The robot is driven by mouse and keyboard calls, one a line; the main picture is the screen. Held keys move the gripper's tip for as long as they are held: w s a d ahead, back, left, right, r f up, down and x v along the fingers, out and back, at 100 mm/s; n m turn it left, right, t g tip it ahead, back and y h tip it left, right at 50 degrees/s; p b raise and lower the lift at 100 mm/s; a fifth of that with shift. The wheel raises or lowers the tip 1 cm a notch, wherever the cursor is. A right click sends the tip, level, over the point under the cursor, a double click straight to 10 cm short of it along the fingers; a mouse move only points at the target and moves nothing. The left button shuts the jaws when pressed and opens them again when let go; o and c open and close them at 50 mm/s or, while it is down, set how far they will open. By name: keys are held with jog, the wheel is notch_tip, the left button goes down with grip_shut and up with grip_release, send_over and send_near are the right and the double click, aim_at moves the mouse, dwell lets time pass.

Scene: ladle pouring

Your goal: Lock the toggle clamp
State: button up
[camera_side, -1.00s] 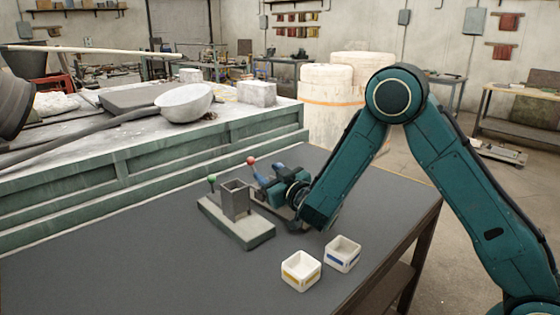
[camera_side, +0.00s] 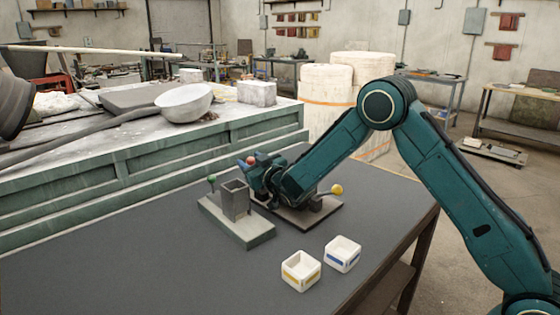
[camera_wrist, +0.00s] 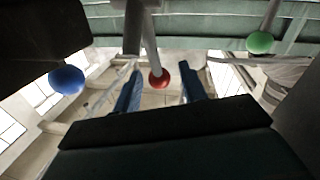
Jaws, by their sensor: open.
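A red ball knob on a grey lever (camera_wrist: 156,78) shows between my two blue fingertips in the wrist view. The red knob also shows in the side view (camera_side: 250,160), partly hidden by my gripper. My gripper (camera_wrist: 159,86) is open, with a finger on each side of the knob; I cannot tell whether either touches it. In the side view my gripper (camera_side: 246,163) is beside a grey box-shaped mold (camera_side: 235,197) on a pale base plate. A green knob (camera_side: 211,178) stands by that mold. The red lever's lower part and clamp are hidden by my arm.
A yellow knob (camera_side: 336,189) is at the right of a dark plate (camera_side: 318,219). A blue knob (camera_wrist: 67,80) shows left in the wrist view. Two small white boxes (camera_side: 300,271) (camera_side: 342,254) stand in front. The table's left front is clear.

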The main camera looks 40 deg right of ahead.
jog(key=shift+w+d, duration=0.1)
jog(key=shift+w, duration=0.25)
grip_shut()
